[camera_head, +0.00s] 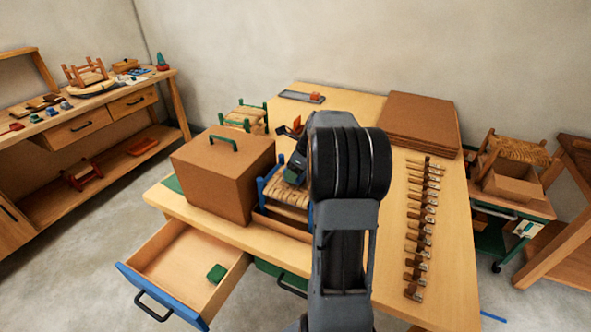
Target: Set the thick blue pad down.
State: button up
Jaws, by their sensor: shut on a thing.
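My gripper (296,168) shows as a dark shape left of my thick black arm joint, low over the woven seat of a small stool (287,192) with blue posts. It is shut on a small dark piece (291,176), taken to be the thick blue pad. Its colour and edges are hard to make out, and my arm hides part of the area. I cannot tell whether the piece touches the seat.
The brown box (222,176) with a green handle stands close left of the stool. A row of brushes or tools (420,230) and stacked brown boards (420,122) lie on the right. A green-posted stool (245,117) stands behind.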

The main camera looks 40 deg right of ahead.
jog(key=o, duration=0.4)
jog(key=shift+f, duration=0.15)
jog(key=o, duration=0.5)
jog(key=v, duration=1.1)
jog(key=s+a+n+h, duration=0.1)
jog(key=s+a+n, duration=0.2)
jog(key=a+n, duration=0.5)
jog(key=s+a+n, duration=0.2)
jog(key=a+n, duration=0.5)
jog(key=a, duration=0.2)
jog(key=s+a+f+n+h, duration=0.1)
jog(key=s+a+f+n, duration=0.4)
jog(key=n, duration=1)
jog(key=shift+s+a+f+n, duration=0.2)
jog(key=shift+s+a+n, duration=0.1)
jog(key=shift+s+a, duration=1.6)
